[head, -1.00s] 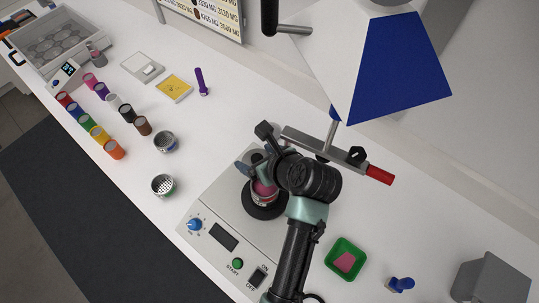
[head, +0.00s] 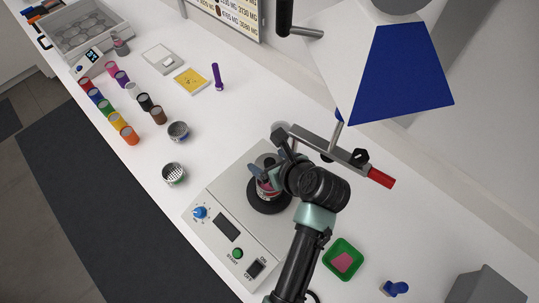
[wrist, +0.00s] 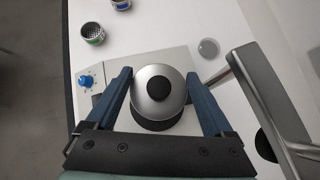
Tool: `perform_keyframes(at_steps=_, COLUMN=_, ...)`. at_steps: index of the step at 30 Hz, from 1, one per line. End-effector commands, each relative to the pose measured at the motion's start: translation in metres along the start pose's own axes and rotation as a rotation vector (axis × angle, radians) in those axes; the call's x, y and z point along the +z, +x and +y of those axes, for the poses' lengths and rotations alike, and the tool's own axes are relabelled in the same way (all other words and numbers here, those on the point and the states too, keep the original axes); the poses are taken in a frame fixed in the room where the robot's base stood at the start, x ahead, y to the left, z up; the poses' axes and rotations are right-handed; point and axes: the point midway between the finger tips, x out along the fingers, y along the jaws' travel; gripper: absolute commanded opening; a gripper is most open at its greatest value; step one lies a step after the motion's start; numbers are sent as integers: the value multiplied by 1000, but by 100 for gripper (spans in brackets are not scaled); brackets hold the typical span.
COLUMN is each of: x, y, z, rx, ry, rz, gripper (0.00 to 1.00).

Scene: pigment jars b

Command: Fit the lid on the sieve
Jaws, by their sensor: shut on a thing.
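The lid (wrist: 150,106) is a silver dome with a black knob; in the wrist view it sits between the blue fingers of my gripper (wrist: 160,103), which is shut on it. In the head view my gripper (head: 266,174) is over the black round platform (head: 264,208) of the shaker. The sieve (head: 268,190), a short cup with a pinkish-red band, stands on that platform just below my fingers and is partly hidden. In the wrist view the lid covers the sieve. I cannot tell whether the lid touches its rim.
The shaker (head: 205,228) has a blue knob and green button. Two metal mesh cups (head: 173,174) (head: 178,131) stand to its left, with several coloured jars (head: 130,134) beyond. A metal bar with a red handle (head: 380,178) is close right of my wrist. A green tray (head: 343,260) lies right.

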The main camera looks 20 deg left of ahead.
Motion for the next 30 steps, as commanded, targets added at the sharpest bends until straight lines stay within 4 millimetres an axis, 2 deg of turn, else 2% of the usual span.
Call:
perform_keyframes(at_steps=4, x=-14, y=13, z=0, rx=0, ry=1, rz=0, gripper=21)
perform_keyframes(at_steps=12, x=-27, y=28, z=-1, rx=0, ry=0, rz=0, gripper=21)
perform_keyframes(at_steps=30, x=-31, y=31, z=-2, rx=-1, ry=-1, rz=-1, gripper=21)
